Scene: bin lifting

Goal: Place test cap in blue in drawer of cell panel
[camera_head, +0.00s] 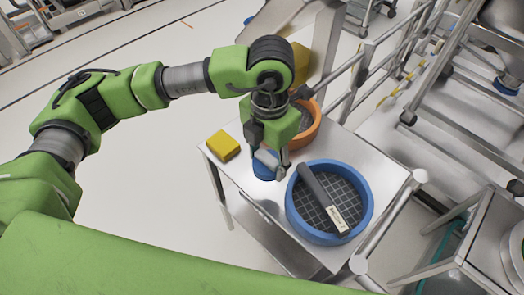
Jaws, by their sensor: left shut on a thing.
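My left gripper (267,158) hangs downward over the steel table, its arm reaching in from the left. It is shut on the blue test cap (263,174), which shows just below the fingers and is partly hidden by them. The cap is close to the left rim of a blue round basket; I cannot tell whether it touches the table. I cannot make out an open drawer or a cell panel for certain. My right gripper is not in view.
The steel table (229,180) carries a blue round basket (292,213) holding a dark bar (315,190) with a label, a yellow block (223,145) and an orange round basket (312,132), partly hidden by my gripper. Metal railings (392,62) stand behind at right. Floor at left is clear.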

